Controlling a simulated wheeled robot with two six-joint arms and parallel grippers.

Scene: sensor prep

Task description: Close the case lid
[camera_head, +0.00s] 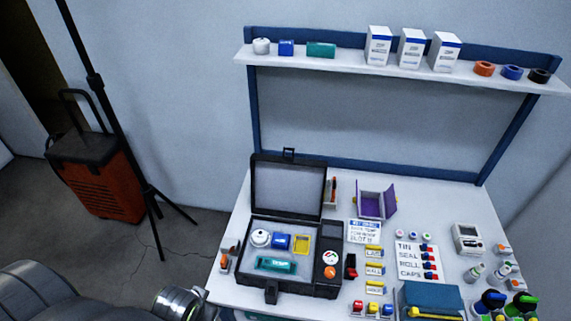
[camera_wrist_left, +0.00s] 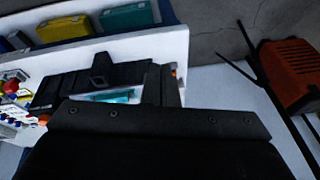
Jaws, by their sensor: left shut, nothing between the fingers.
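The black case (camera_head: 293,292) stands on the white table at its left part, with its lid (camera_head: 288,187) raised upright at the back. Inside the case are a white tin, a blue box, a yellow item and a teal item (camera_head: 276,264). In the left wrist view part of the case (camera_wrist_left: 75,82), its front latch (camera_wrist_left: 100,68) and the teal item show. In the head view only my left arm shows. My right gripper is not in view.
Purple box (camera_head: 374,199), label card (camera_head: 364,231) and small red and yellow items stand right of the case. An orange-tipped item (camera_head: 233,250) is close on its left. A shelf (camera_head: 350,64) with boxes is above. A tripod and orange wheeled case (camera_head: 100,180) stand on the floor left.

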